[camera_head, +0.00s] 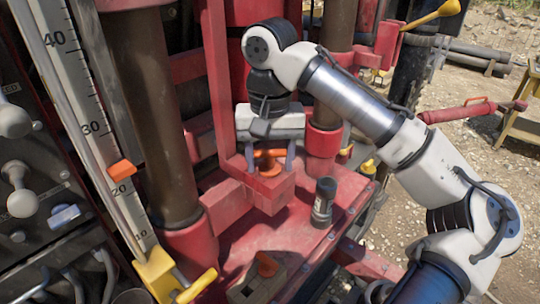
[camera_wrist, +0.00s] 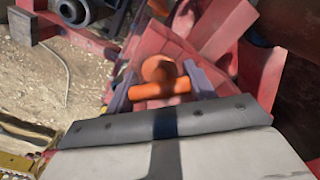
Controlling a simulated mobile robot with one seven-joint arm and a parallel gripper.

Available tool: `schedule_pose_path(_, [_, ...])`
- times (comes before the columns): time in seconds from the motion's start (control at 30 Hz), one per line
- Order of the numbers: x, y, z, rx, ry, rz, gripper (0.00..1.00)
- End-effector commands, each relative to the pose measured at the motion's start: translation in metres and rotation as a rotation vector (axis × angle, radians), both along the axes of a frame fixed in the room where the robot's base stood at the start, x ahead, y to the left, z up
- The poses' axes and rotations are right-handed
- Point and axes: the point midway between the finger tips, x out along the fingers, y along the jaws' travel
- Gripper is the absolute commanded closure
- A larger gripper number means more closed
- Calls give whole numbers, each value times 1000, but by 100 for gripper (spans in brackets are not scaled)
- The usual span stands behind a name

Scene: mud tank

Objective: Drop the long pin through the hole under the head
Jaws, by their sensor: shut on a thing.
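The long pin shows as an orange crossbar handle (camera_head: 268,153) with an orange round part below it. In the wrist view the orange bar (camera_wrist: 160,88) and round part lie between my two grey fingers. My gripper (camera_head: 268,160) points down and is shut on this handle. It is just above a red block (camera_head: 266,190) at the foot of an upright red bar (camera_head: 215,80). The pin's shaft is hidden, so I cannot tell whether it is inside the block. The hole under the head is not visible.
A dark cylinder (camera_head: 323,202) stands on the red deck (camera_head: 300,240) to the right of the block. A numbered scale (camera_head: 90,120) and levers stand left.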

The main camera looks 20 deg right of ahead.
Motion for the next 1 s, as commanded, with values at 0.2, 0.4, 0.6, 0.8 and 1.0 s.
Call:
schedule_pose_path(0.2, [0, 0, -1, -1, 2, 1, 26])
schedule_pose_path(0.4, [0, 0, -1, -1, 2, 1, 20])
schedule_pose_path(0.6, [0, 0, -1, -1, 2, 1, 20])
schedule_pose_path(0.8, [0, 0, 4, -1, 2, 1, 20])
schedule_pose_path(1.0, [0, 0, 28, -1, 1, 1, 20])
